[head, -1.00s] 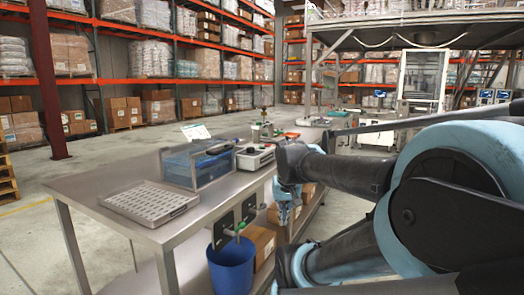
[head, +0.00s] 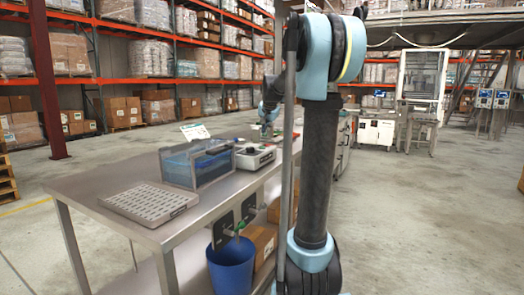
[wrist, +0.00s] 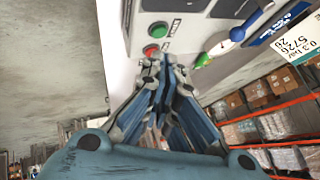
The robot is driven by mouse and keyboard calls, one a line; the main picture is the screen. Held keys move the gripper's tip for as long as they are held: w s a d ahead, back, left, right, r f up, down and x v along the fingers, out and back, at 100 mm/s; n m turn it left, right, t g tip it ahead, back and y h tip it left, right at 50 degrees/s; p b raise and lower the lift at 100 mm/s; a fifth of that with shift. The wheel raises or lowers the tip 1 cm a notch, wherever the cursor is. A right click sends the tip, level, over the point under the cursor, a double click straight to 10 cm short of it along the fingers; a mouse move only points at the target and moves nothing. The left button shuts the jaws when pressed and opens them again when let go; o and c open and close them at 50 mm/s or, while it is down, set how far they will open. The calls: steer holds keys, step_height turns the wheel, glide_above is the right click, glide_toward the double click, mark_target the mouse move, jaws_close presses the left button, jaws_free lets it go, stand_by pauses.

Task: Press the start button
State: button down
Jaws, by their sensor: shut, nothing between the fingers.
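My gripper (wrist: 157,63) is shut and empty. In the head view my gripper (head: 267,112) is small, at the far part of the bench, partly behind my arm. The buttons cannot be made out there.
Near the fingers are a green knob (wrist: 202,60), a blue knob (wrist: 237,34) and a white label card (wrist: 296,41). The steel bench (head: 95,193) holds a perforated tray (head: 149,202), a clear blue bin (head: 198,165) and a white device (head: 255,156). A blue bucket (head: 231,270) stands below.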

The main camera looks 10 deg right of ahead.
steer(key=w+r+m+t, duration=0.1)
steer(key=w+r, duration=0.1)
steer(key=w, duration=0.5)
steer(key=shift+w, duration=0.3)
steer(key=shift+d, duration=0.1)
steer(key=shift+f, duration=4.35)
steer(key=shift+f, duration=0.75)
steer(key=shift+r, duration=0.9)
steer(key=shift+r, duration=2.5)
